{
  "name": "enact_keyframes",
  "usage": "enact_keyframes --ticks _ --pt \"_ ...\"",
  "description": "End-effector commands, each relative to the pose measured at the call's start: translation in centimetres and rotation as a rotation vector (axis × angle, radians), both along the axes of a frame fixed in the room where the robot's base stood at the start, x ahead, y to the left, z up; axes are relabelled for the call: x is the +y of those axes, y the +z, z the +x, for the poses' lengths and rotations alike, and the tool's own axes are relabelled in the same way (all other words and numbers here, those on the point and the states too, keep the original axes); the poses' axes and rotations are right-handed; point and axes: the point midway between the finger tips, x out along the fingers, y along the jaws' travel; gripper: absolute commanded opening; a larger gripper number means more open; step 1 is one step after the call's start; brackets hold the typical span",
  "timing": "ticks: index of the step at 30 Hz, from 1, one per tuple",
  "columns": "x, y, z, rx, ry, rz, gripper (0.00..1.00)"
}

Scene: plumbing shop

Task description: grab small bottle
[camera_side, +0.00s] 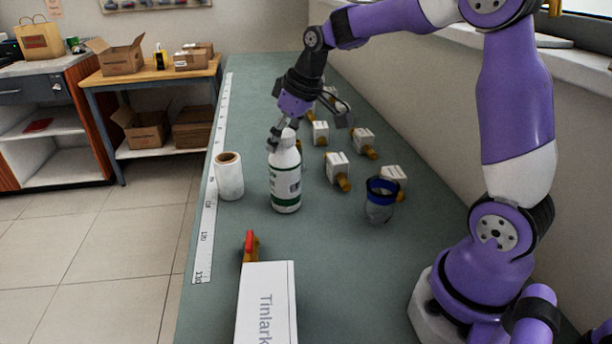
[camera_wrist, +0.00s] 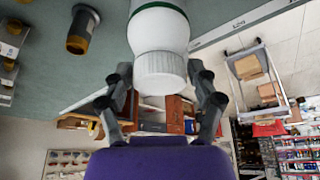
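A white bottle (camera_side: 285,182) with a green-banded label and a white cap stands upright on the green-grey bench. My gripper (camera_side: 278,137) is at the height of the bottle's cap, tilted downward. In the wrist view the bottle's ribbed cap (camera_wrist: 160,72) lies between the two fingers of my gripper (camera_wrist: 160,78). The fingers are spread, one on each side of the cap, and look slightly apart from it. In the side view the gripper partly overlaps the bottle's top, so contact there cannot be told.
A white roll (camera_side: 229,177) stands left of the bottle. A blue-rimmed clear container (camera_side: 380,205) stands to the right. Several brass fittings with white boxes lie behind. A dark amber cylinder (camera_wrist: 82,28) shows near the bottle. A white Tinlark box (camera_side: 266,305) is in front.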

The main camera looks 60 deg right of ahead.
Motion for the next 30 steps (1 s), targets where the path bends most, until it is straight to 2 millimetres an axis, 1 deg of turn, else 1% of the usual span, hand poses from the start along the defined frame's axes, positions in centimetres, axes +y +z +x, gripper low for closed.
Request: enact_keyframes --ticks 1,2,3,13,17,30 --pt "0.0 0.0 0.0 0.000 0.000 0.000 0.24" --pt "0.0 0.0 0.0 0.000 0.000 0.000 0.09" --pt "0.0 0.0 0.0 0.000 0.000 0.000 0.00" --pt "0.0 0.0 0.0 0.001 0.000 0.000 0.00" --pt "0.0 0.4 0.0 0.001 -0.001 0.000 0.00" --pt "0.0 3.9 0.1 -0.004 -0.001 0.000 0.00"
